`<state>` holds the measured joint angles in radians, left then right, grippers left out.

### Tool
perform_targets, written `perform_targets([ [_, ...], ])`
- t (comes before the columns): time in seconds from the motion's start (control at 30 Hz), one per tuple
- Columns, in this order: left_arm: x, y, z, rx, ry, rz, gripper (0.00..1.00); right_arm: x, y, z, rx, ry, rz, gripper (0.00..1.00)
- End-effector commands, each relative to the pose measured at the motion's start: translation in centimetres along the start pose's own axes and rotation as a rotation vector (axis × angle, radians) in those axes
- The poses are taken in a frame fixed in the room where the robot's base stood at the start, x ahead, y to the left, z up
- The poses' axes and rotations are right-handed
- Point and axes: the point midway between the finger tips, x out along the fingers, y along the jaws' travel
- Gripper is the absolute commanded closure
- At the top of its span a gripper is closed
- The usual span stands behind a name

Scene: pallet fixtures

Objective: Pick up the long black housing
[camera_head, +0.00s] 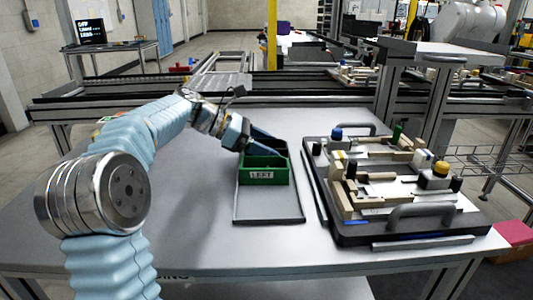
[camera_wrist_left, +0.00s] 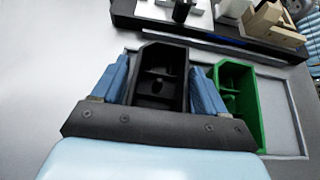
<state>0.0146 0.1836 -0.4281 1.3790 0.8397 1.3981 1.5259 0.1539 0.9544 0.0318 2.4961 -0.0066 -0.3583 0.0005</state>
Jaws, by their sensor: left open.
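The black housing (camera_wrist_left: 163,88) is a long, open-topped dark box with inner ribs, seen in the left wrist view. My left gripper (camera_wrist_left: 160,66) is open, with one blue finger on each side of it. I cannot tell whether the fingers touch its walls. A green housing (camera_wrist_left: 237,85) stands just right of the right finger there. In the head view this green housing, marked LEFT (camera_head: 263,175), sits on a flat grey tray, with my left gripper (camera_head: 262,143) at its back. The black housing cannot be made out clearly in the head view. My right gripper is not in view.
The grey tray (camera_head: 268,211) lies on the table (camera_head: 200,235). Right of it is a black pallet fixture (camera_head: 370,238) with wooden blocks, coloured knobs and grey handles. The table's left and front parts are clear.

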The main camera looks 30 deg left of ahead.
Motion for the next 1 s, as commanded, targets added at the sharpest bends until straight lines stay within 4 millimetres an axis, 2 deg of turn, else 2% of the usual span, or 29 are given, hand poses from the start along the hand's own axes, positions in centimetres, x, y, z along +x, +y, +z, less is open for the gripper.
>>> perform_targets([
  [0.17,0.0,0.0,0.0,0.0,0.0,0.001,0.27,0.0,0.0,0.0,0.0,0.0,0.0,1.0],
  [0.47,0.0,0.0,0.0,0.0,0.0,0.001,0.72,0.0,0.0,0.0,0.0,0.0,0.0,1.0],
  [0.77,-0.1,0.0,0.2,0.001,-0.001,0.001,0.73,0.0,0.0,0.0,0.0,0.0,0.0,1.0],
  [0.9,-0.6,0.1,1.1,0.002,-0.001,0.002,0.73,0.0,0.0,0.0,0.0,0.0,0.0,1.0],
  [1.0,-1.4,0.1,2.5,0.006,-0.001,0.003,0.73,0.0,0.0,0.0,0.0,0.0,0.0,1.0],
])
